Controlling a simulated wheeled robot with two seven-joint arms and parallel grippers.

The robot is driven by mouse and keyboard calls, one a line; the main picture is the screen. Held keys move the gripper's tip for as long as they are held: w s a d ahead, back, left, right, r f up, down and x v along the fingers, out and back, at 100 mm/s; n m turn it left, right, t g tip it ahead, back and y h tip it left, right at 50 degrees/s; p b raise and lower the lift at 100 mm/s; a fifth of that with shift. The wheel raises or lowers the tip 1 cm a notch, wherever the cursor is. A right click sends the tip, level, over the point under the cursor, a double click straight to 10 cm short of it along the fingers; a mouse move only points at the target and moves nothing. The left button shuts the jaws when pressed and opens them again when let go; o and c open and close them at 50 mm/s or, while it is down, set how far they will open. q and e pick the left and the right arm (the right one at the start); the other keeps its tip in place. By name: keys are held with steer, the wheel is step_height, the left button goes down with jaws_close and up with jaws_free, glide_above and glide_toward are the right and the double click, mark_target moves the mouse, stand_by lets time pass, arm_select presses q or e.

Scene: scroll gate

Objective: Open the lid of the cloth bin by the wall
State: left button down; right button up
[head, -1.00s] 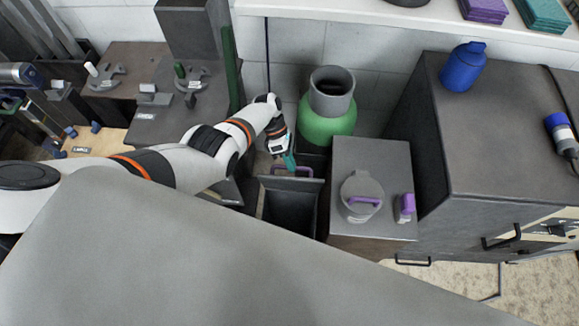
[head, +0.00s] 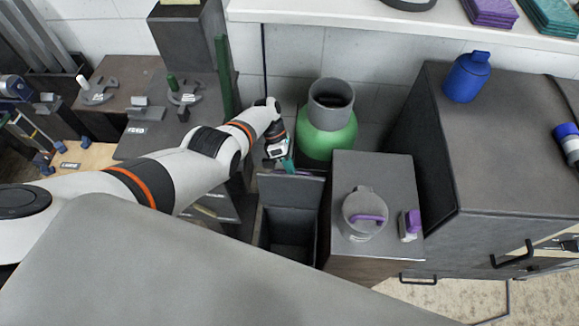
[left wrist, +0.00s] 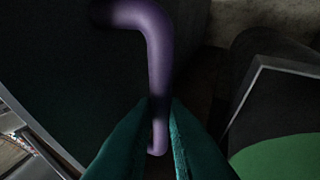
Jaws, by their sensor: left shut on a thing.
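The cloth bin (head: 265,235) is a dark, narrow box on the floor by the wall. Its dark lid (head: 290,190) stands raised at the back, and the bin's inside shows below it. My left gripper (head: 288,166) is behind the lid's top edge, with teal fingers. In the left wrist view, the fingers (left wrist: 160,118) are shut on the purple lid handle (left wrist: 157,50), beside the lid's dark panel (left wrist: 70,60). The handle is hidden in the head view. My right gripper is not in view.
A green vessel with a grey collar (head: 328,138) stands close behind the bin. A grey cabinet (head: 392,175) bears a lidded pot (head: 362,215) to its right. Left of my arm is a dark worktop (head: 165,130) with tools.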

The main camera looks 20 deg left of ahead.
arm_select(q)
steer(key=c, duration=1.6)
jaws_free()
steer(key=shift+s+f, duration=0.4)
steer(key=shift+s, duration=0.05)
steer(key=shift+c, duration=0.2)
steer(key=shift+o, duration=0.9)
steer(key=shift+w, duration=0.2)
steer(key=shift+r, duration=0.1)
steer(key=shift+r, duration=0.1)
step_height(320, 180, up, 9)
steer(key=p, duration=0.7)
steer(key=shift+p, duration=0.3)
steer(key=shift+r, duration=0.4)
steer(key=shift+c, duration=0.5)
